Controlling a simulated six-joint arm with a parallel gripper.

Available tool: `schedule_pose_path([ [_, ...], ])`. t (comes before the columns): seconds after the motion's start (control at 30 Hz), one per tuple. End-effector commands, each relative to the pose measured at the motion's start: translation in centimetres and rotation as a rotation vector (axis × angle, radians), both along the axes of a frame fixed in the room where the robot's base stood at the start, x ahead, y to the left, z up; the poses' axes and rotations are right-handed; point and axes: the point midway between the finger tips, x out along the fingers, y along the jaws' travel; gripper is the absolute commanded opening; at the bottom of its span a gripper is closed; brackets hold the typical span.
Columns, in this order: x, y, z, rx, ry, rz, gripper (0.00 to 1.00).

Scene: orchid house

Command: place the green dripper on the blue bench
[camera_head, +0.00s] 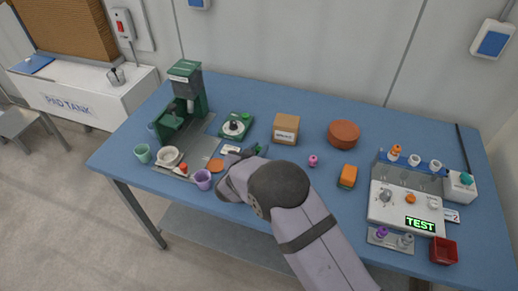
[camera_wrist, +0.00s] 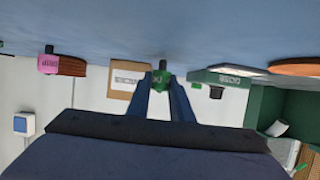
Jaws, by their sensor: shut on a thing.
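The green dripper (camera_wrist: 161,82) is between the two blue-grey fingers of my gripper (camera_wrist: 163,92) in the wrist view, which looks upside down. Its dark tip points toward the blue bench (camera_wrist: 165,25). I cannot tell whether the tip touches the bench. In the head view my gripper is low over the front-middle of the blue bench (camera_head: 390,115), largely hidden behind my wrist. A small bit of green (camera_head: 261,149) shows beside it.
A cardboard box (camera_head: 286,129) and a green device (camera_head: 235,126) stand behind my gripper. A purple cup (camera_head: 203,180) is close on the left. A pink dripper (camera_head: 313,160), orange block (camera_head: 348,176) and round terracotta item (camera_head: 343,134) are right. The back edge is mostly clear.

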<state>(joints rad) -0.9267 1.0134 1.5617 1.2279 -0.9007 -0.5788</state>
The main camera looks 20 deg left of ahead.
Motion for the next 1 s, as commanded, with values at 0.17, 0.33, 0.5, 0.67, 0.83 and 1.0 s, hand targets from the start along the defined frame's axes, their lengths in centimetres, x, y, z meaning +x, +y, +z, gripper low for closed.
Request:
schedule_pose_path([
  [0.17, 0.0, 0.0, -0.4, 0.0, 0.0, 0.0, 0.22],
  [0.33, 0.0, 0.0, -0.3, 0.0, 0.0, 0.0, 0.38],
  [0.5, 0.0, 0.0, -0.3, 0.0, 0.0, 0.0, 0.38],
  [0.67, -0.2, 0.0, 0.2, 0.0, 0.0, 0.0, 0.38],
  [0.83, -1.9, 0.1, 0.8, 0.001, 0.0, 0.002, 0.38],
  [1.0, -4.6, 0.2, 1.9, 0.002, -0.001, 0.002, 0.38],
])
